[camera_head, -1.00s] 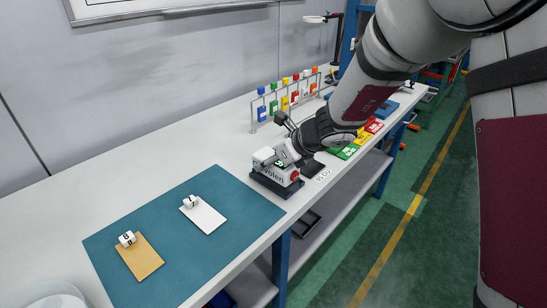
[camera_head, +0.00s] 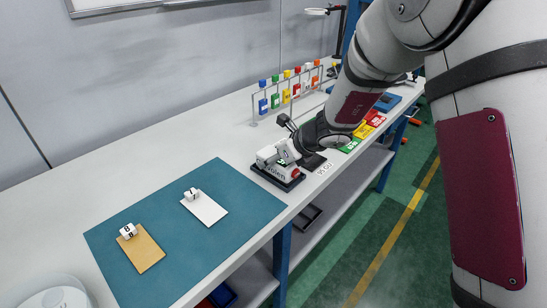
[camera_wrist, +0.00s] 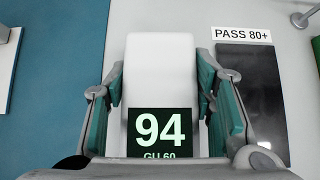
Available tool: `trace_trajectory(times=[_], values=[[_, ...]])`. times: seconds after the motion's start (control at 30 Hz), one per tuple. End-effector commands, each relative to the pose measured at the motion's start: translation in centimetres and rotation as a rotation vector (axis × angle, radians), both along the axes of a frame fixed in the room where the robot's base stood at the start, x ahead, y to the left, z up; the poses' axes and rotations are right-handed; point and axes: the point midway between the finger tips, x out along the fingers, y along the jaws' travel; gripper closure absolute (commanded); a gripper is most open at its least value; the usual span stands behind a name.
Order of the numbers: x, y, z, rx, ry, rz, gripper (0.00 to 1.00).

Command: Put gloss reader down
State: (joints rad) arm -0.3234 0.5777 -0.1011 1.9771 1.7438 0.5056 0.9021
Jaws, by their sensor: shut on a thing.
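The gloss reader (camera_head: 270,156) is a white block with a red part at its end, and it is at the dark base (camera_head: 277,178) on the bench beside the blue mat. In the wrist view the gloss reader (camera_wrist: 162,75) shows a dark display reading "94 GU 60". My gripper (camera_head: 283,152) has its fingers on both sides of the reader; in the wrist view my gripper (camera_wrist: 162,105) is shut on it. The reader looks level. I cannot tell whether its underside touches the base.
A blue mat (camera_head: 245,185) holds a white card (camera_head: 206,210) and a tan card (camera_head: 145,252), each with a small white block. A dark panel labelled "PASS 80+" (camera_wrist: 250,95) lies right of the reader. A rack (camera_head: 285,98) of coloured tags stands behind.

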Motion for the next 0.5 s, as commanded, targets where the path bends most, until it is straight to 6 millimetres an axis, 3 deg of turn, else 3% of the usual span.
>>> trace_trajectory(times=[0.03,0.1,0.5], values=[[0.03,-0.01,-0.08,0.0,0.0,0.0,0.44],[0.01,-0.02,-0.04,0.0,0.0,0.0,0.3],[-0.05,-0.02,0.27,0.0,0.0,0.0,0.3]])
